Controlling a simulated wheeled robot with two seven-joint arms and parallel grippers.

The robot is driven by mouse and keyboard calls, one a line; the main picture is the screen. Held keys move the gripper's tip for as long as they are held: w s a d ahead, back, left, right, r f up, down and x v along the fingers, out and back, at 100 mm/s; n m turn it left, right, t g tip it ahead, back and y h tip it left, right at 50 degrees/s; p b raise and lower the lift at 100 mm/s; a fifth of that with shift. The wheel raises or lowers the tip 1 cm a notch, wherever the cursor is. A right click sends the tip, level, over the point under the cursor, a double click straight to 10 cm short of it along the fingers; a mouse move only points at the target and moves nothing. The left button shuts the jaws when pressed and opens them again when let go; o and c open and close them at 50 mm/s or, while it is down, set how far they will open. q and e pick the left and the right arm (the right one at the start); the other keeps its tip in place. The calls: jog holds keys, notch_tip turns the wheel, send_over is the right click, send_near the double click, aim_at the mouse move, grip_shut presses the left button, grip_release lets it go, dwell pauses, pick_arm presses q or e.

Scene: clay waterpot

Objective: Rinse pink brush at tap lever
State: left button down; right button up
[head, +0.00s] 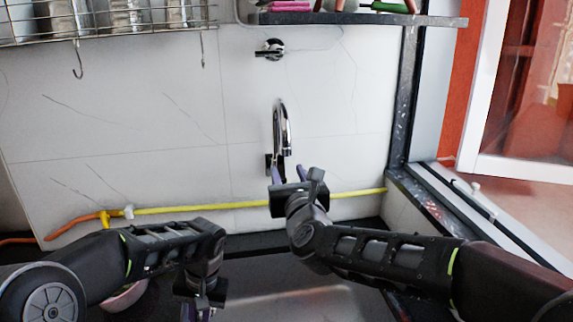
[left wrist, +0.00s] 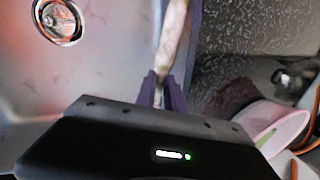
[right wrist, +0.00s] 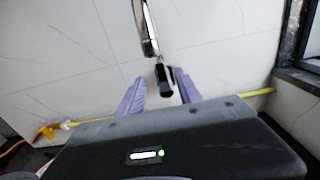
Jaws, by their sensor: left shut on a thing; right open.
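The chrome tap (head: 282,125) stands against the tiled wall in the head view. Its dark lever (right wrist: 164,82) shows in the right wrist view. My right gripper (head: 288,175) is open just in front of the tap. In the right wrist view its purple fingers (right wrist: 160,90) stand apart, with the lever between or just beyond their tips; I cannot tell whether they touch it. My left gripper (head: 198,312) is low at the bottom of the head view. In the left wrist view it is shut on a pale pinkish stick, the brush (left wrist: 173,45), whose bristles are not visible.
The sink basin (head: 290,300) lies below my arms; its round drain (left wrist: 57,20) shows in the left wrist view. A pink bowl (left wrist: 280,125) stands beside it. A yellow hose (head: 200,208) runs along the wall. A shelf (head: 360,19) and wire rack (head: 110,34) hang above.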

aim_at(282, 157)
pick_arm(q)
notch_tip(282, 157, up, 3)
jog(key=p, duration=0.2)
jog(key=shift+p, duration=0.35)
pick_arm(e)
jog(key=w, duration=0.3)
jog(key=w+a, duration=0.1)
jog(key=w, duration=0.2)
jog(key=w+a, duration=0.1)
jog(key=w, duration=0.3)
jog(key=shift+s, duration=0.1)
grip_shut()
jog(key=shift+d, duration=0.1)
